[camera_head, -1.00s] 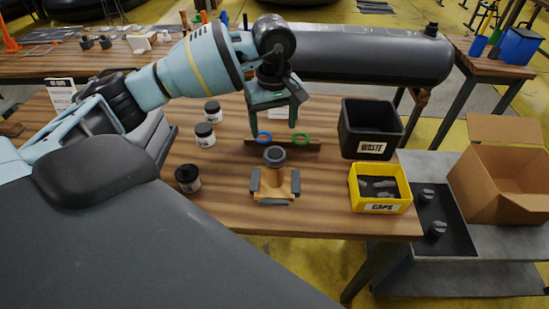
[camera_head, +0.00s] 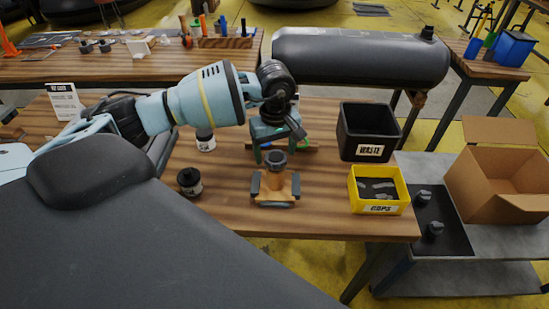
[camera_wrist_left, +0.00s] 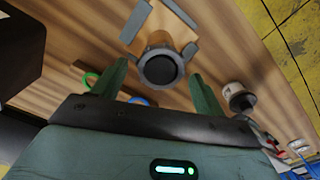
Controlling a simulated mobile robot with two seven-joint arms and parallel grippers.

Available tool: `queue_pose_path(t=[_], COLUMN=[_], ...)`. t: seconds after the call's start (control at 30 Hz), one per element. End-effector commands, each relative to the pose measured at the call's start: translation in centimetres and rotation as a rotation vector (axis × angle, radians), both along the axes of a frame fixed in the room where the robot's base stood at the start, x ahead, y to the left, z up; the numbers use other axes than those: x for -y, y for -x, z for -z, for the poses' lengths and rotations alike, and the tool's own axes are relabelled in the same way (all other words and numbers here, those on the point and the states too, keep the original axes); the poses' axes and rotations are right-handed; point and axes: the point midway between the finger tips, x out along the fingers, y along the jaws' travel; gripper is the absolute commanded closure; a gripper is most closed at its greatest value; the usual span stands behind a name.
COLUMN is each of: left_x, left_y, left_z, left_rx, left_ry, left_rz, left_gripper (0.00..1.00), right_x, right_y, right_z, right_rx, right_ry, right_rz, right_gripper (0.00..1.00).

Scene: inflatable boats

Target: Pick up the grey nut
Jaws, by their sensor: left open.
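The grey nut (camera_head: 275,158) is a thick dark grey ring on top of a small wooden stand with grey side blocks (camera_head: 275,190) on the table. In the left wrist view the nut (camera_wrist_left: 161,68) appears round with a dark centre. My left gripper (camera_head: 273,151) is open just behind and above the nut. In the left wrist view its two green fingers (camera_wrist_left: 158,76) show on either side of the nut, with gaps and nothing held. My right gripper is not in view.
A black waste bin (camera_head: 345,135) and a yellow caps bin (camera_head: 354,197) stand to the right.

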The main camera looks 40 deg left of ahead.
Motion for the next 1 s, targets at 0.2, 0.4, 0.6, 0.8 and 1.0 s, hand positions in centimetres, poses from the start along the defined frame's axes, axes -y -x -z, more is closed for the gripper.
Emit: queue_pose_path(t=[0.2,0.4,0.6,0.8,1.0], left_x=[0.03,0.02,0.01,0.01,-0.01], left_y=[-0.01,0.0,0.0,-0.01,-0.03], left_z=[0.51,0.49,0.48,0.46,0.1], left_rx=[-0.001,-0.001,-0.001,-0.001,0.0], left_ry=[0.001,0.001,0.001,0.001,0.0], left_rz=[0.0,0.0,0.0,0.0,0.0], left_gripper=[0.28,0.44,0.7,0.76,0.76], right_x=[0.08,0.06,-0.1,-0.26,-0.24], right_y=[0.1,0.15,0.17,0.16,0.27], right_z=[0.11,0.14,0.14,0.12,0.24], right_rx=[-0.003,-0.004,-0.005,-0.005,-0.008], right_ry=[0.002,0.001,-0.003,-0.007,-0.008], right_rz=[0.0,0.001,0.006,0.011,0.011], right_gripper=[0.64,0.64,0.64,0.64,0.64])
